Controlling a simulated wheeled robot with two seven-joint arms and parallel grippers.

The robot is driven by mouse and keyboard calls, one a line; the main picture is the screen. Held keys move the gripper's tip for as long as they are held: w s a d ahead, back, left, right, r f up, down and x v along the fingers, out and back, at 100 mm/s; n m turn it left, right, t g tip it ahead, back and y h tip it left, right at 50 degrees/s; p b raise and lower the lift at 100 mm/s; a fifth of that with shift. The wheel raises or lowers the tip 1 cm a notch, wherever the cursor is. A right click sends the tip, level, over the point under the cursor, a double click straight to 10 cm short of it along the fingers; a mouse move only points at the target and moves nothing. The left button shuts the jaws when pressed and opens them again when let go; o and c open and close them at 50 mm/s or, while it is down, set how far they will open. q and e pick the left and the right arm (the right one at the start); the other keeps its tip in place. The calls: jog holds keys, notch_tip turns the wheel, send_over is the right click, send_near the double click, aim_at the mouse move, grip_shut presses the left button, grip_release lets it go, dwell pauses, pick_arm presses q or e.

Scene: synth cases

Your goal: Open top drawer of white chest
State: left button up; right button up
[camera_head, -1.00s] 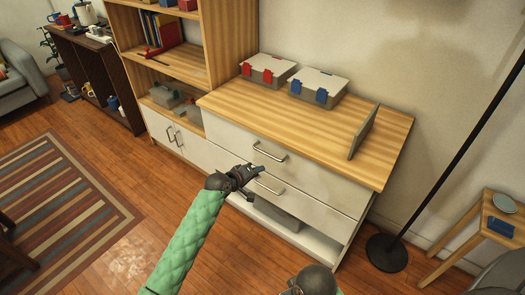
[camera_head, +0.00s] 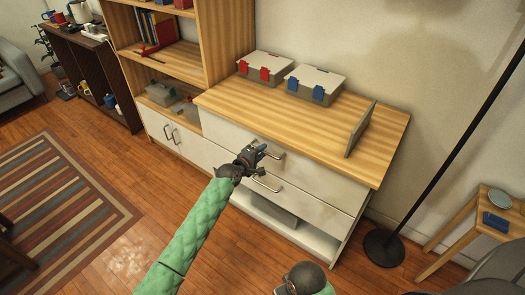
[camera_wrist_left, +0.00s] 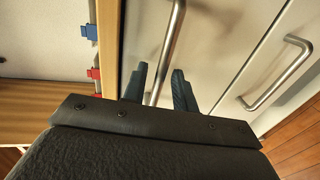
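The white chest (camera_head: 312,211) has a wooden top and stands in the middle of the head view. Its top drawer (camera_head: 300,162) looks closed and has a metal bar handle (camera_head: 266,149). The lower drawer has a similar handle (camera_head: 266,184). My left gripper (camera_head: 262,150) is at the top drawer's handle. In the left wrist view its two dark fingers (camera_wrist_left: 160,88) are apart, with the top handle (camera_wrist_left: 172,45) running between them; contact cannot be told. The lower handle (camera_wrist_left: 280,78) is to the right. A dark end of my right arm (camera_head: 303,280) shows at the bottom edge; its fingers cannot be made out.
Two grey boxes, one with red latches (camera_head: 266,67) and one with blue latches (camera_head: 315,85), stand on the chest top beside an upright grey panel (camera_head: 361,129). A bookshelf (camera_head: 228,40) adjoins on the left. A floor lamp (camera_head: 384,247) and wooden stool (camera_head: 470,225) stand right.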

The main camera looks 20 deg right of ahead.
pick_arm(q)
jog(key=shift+w+d+f, duration=0.1)
jog(key=shift+w+d, duration=0.2)
jog(key=shift+d, duration=0.1)
pick_arm(e)
jog(key=shift+s+d+f, duration=0.1)
jog(key=shift+f, duration=0.3)
pick_arm(q)
grip_shut()
pick_arm(e)
jog(key=shift+a+r, duration=0.1)
jog(key=shift+a, duration=0.15)
